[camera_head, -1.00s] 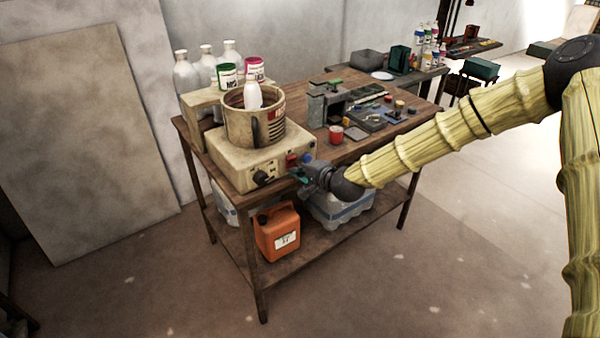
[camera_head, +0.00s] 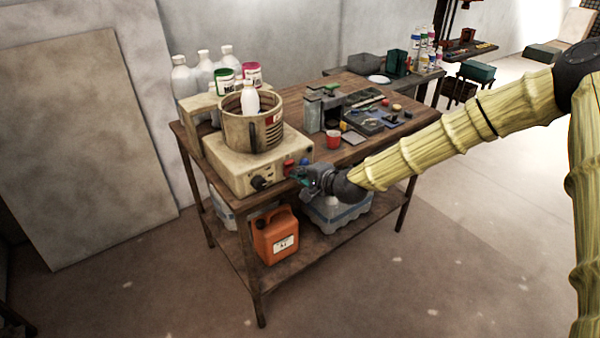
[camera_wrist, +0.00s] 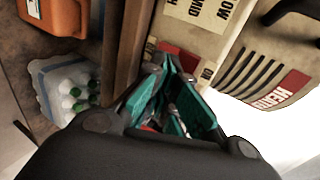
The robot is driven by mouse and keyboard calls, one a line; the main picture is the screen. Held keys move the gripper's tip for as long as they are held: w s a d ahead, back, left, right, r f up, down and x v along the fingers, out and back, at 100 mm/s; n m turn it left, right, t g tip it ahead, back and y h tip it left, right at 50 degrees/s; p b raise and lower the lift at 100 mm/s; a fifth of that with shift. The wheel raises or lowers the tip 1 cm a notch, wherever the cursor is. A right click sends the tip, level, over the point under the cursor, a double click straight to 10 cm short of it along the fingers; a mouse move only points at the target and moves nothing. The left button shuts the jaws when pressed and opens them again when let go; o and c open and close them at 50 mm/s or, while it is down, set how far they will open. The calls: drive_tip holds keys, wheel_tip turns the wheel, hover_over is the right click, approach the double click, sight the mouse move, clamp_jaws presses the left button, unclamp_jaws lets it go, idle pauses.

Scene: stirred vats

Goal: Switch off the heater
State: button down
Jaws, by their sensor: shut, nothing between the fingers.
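The heater is a beige box (camera_head: 240,168) at the left front of the wooden bench, with a round beige pot (camera_head: 237,132) on top. Its front panel bears a black knob (camera_head: 260,183), a red control (camera_head: 289,166) and a small blue part (camera_head: 303,161) near the right end. My gripper (camera_head: 299,176) is shut and empty, just in front of the panel's right end. In the wrist view, its teal fingers (camera_wrist: 176,98) overlap the panel near a red patch (camera_wrist: 178,56) and partly hide it. I cannot tell whether they touch it or how the switch is set.
A white bottle (camera_head: 250,100) shows in the pot. A red cup (camera_head: 334,140) stands right of the heater, near the tray of tools (camera_head: 372,120). An orange canister (camera_head: 275,236) and wrapped bottles (camera_head: 337,212) sit on the lower shelf. The floor in front is clear.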

drive_tip(key=s+d+r+b, duration=0.1)
drive_tip(key=s+d, duration=0.6)
drive_tip(key=s, duration=0.3)
drive_tip(key=shift+s+d+r+b, duration=0.2)
drive_tip(key=shift+r+b, duration=0.1)
drive_tip(key=shift+b, duration=0.1)
drive_tip(key=s+d+f+n+g+h, duration=0.1)
drive_tip(key=s+f+n+g+h, duration=0.15)
drive_tip(key=s+f, duration=0.8)
drive_tip(key=s+d+f+n+g+h, duration=0.1)
drive_tip(key=s+f+n+g, duration=0.15)
drive_tip(key=s+f, duration=0.8)
drive_tip(key=s+d+f+n+g+h, duration=0.2)
drive_tip(key=s+d+f, duration=0.4)
drive_tip(key=s, duration=0.5)
drive_tip(key=s+d+f+n+g+h, duration=0.2)
drive_tip(key=s+d+f+n+g, duration=0.1)
drive_tip(key=s+d+f, duration=0.4)
drive_tip(key=s, duration=0.3)
drive_tip(key=shift+s+d+f+g+p, duration=0.2)
drive_tip(key=shift+s+g+p, duration=0.1)
drive_tip(key=shift+s+p, duration=0.1)
drive_tip(key=shift+r, duration=0.1)
